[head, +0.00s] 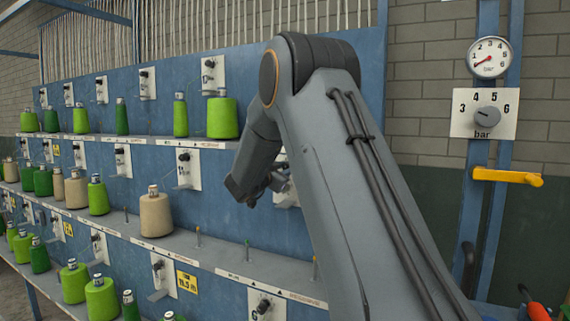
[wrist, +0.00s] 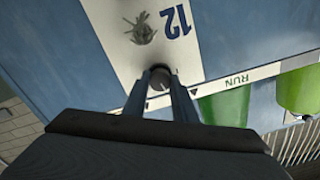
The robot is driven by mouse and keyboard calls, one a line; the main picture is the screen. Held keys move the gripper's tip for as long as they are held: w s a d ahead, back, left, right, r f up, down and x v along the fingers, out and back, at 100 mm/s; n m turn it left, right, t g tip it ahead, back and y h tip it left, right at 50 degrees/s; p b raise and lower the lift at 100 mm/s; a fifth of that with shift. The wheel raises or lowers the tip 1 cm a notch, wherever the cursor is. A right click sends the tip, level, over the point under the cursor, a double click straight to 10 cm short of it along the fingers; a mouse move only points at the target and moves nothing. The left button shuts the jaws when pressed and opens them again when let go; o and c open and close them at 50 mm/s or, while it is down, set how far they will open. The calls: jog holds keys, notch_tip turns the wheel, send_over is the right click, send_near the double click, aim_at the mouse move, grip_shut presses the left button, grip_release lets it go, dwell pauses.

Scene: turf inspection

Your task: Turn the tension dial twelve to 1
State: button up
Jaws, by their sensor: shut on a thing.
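In the head view my gripper (head: 248,190) is at the blue panel, just left of a white plate (head: 286,193) that my arm largely covers. A grey spiky part (wrist: 143,28) sits on the plate beside the 12.
In the head view a shelf (head: 230,253) with several spools and pegs runs below. A pressure gauge (head: 489,58), a bar dial (head: 487,115) and a yellow handle (head: 507,177) are at right.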

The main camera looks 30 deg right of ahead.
jog(key=n+p, duration=0.5)
jog(key=n, duration=0.1)
jog(key=shift+s, duration=0.1)
jog(key=n+p, duration=0.2)
jog(key=n, duration=0.1)
jog(key=shift+n+p, duration=0.3)
jog(key=shift+n, duration=0.1)
jog(key=shift+n+p, duration=0.75)
jog(key=shift+n, duration=0.55)
jog(key=shift+f, duration=0.1)
jog(key=o, duration=1)
jog(key=shift+o, duration=0.2)
jog(key=b+v, duration=0.2)
jog(key=v, duration=0.5)
jog(key=shift+s+a+b, duration=0.25)
jog(key=shift+a+b, duration=0.1)
